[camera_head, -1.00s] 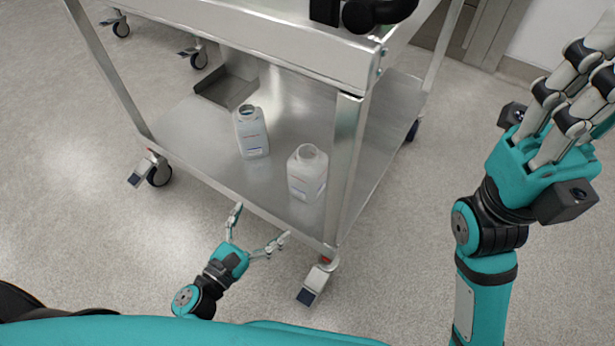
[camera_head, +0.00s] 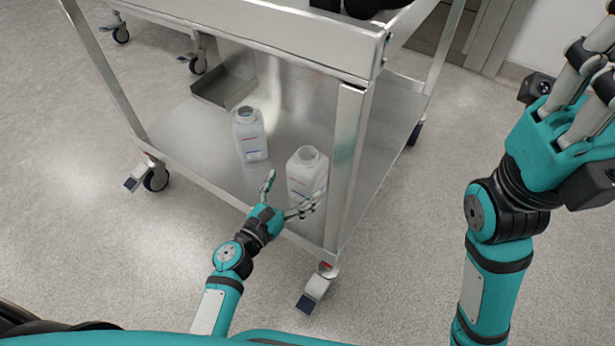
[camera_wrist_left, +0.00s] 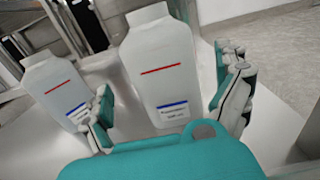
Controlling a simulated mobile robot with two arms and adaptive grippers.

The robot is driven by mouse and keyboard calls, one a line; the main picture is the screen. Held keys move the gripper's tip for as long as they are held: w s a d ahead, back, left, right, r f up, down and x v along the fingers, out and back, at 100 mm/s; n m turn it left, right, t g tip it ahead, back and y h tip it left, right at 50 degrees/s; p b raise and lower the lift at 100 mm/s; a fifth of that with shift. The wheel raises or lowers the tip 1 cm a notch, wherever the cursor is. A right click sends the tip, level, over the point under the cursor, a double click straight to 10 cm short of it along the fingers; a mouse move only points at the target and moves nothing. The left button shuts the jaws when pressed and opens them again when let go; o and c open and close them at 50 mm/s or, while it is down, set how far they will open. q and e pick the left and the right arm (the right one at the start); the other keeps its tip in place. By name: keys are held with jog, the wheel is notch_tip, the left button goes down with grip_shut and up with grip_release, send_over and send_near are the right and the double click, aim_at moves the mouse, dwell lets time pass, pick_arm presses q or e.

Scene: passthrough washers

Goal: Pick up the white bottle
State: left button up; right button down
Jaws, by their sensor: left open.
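Two white bottles stand upright on the cart's lower shelf. The nearer white bottle (camera_head: 307,170) is at the right, with an open neck. The other white bottle (camera_head: 250,136) stands farther back and left. My left gripper (camera_head: 288,192) is open at the front of the nearer bottle. In the left wrist view my left gripper (camera_wrist_left: 172,100) has its fingers on either side of the nearer bottle (camera_wrist_left: 160,75), which bears red and blue lines. The other bottle (camera_wrist_left: 58,92) is outside the fingers to the left. My right gripper (camera_head: 580,110) is raised at the right, partly cut off.
The steel cart's lower shelf (camera_head: 190,140) carries the bottles and a grey tray (camera_head: 224,90) at the back. A cart post (camera_head: 347,165) stands just right of the nearer bottle. The upper shelf (camera_head: 290,40) hangs above.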

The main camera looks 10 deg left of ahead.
pick_arm(q)
jog(key=x, duration=0.4)
jog(key=shift+d+r, duration=0.15)
jog(key=shift+d, duration=0.05)
jog(key=shift+c, duration=0.4)
jog(key=c, duration=1)
